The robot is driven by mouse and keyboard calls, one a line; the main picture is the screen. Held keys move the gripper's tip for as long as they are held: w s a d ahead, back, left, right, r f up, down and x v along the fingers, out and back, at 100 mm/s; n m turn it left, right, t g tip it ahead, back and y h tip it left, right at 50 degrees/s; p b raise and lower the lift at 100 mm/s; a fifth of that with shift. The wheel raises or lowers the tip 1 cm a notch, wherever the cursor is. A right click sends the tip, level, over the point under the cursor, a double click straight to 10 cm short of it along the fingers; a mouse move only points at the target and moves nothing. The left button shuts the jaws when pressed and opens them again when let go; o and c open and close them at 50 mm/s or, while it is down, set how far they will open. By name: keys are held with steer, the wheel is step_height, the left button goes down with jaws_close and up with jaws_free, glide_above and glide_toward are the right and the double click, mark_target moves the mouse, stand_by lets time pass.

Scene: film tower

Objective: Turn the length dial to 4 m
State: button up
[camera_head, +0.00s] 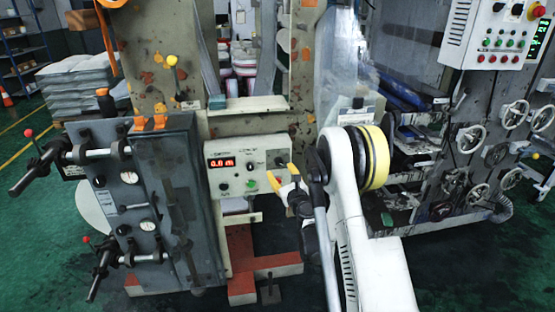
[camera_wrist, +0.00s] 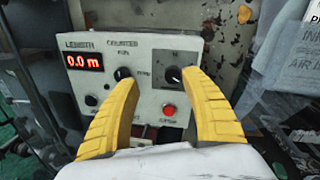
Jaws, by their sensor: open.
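The length counter panel (camera_head: 232,184) is a pale box with a red display (camera_head: 219,163) that seems to read 0.0 m. The wrist view shows the display (camera_wrist: 83,62) reading 0.0 m under the words "LENGTH COUNTER". A black dial (camera_wrist: 173,75) on a dark plate sits at the panel's upper right. My gripper (camera_wrist: 160,78) has two yellow fingers, open and empty, pointing at the panel with this dial between their tips in the picture. Contact cannot be told. In the head view my gripper (camera_head: 283,175) is at the panel's right side.
Another black knob (camera_wrist: 123,73) is close to my left fingertip, with small lettering around it. A red button (camera_wrist: 169,110) sits below, between the fingers. A smaller black knob (camera_wrist: 91,100) is under the display. A grey cabinet with levers (camera_head: 150,200) stands left of the panel.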

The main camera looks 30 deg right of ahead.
mark_target(280, 163)
steer(key=w+d+f, duration=0.1)
steer(key=w, duration=0.2)
steer(key=w+d+m, duration=0.1)
steer(key=w, duration=0.2)
steer(key=w+d+f+m+b, duration=0.1)
steer(key=w+d, duration=0.1)
steer(key=w, duration=0.1)
steer(key=shift+w+d+f+h, duration=0.1)
steer(key=shift+w+f+h, duration=0.25)
steer(key=shift+h, duration=0.05)
jaws_close()
